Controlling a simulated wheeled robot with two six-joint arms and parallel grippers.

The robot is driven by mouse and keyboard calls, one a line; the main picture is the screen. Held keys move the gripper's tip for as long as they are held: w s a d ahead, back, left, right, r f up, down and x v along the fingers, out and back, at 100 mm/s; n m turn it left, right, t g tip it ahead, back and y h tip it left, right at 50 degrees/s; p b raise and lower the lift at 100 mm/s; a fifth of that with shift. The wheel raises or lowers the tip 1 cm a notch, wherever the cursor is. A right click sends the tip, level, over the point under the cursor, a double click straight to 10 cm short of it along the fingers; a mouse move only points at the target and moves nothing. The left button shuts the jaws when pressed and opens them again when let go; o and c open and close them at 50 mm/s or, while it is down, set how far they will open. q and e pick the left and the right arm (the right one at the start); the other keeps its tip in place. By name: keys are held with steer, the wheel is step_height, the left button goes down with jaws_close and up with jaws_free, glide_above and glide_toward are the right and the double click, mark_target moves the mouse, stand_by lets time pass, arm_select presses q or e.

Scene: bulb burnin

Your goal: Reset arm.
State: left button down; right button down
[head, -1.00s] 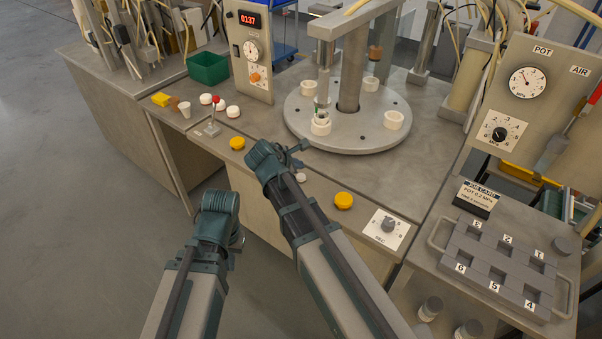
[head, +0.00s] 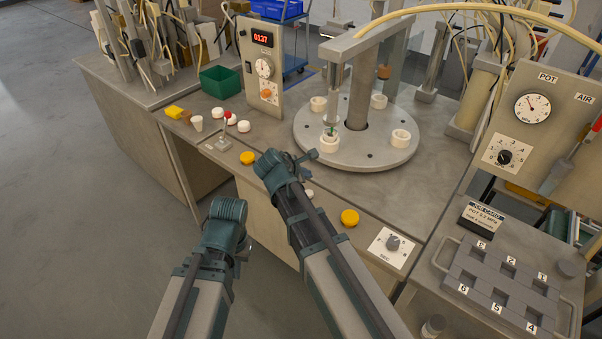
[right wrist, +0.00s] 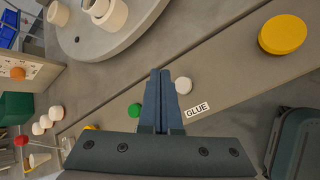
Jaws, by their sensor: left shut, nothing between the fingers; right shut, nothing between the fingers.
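My right gripper (head: 306,157) is shut and empty above the front edge of the bench, left of the round turntable (head: 384,157). In the right wrist view its two fingertips (right wrist: 160,74) are together, with a white button (right wrist: 183,85) beside them and a green button (right wrist: 135,110) to their left. My left gripper (head: 243,246) is low in front of the bench, left of the right arm. Its fingers are mostly hidden behind its wrist, and nothing held shows.
Yellow buttons (head: 349,217) and a small lever (head: 226,130) line the bench front. A green bin (head: 220,82) stands at the back left. A numbered grey tray (head: 500,285) is at the right. Open floor (head: 80,230) lies at the left.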

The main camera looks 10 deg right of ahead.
steer(key=s+a+f+m+g+y, duration=0.2)
steer(key=s+a+m, duration=0.4)
steer(key=s, duration=0.5)
steer(key=s+a+f+m+g+y, duration=0.3)
steer(key=s+a+m, duration=0.3)
steer(key=s, duration=0.6)
steer(key=shift+s+f+m+g, duration=0.25)
steer(key=shift+f+m+g, duration=0.55)
steer(key=shift+m, duration=0.2)
steer(key=shift+a, duration=0.1)
stand_by(2.8)
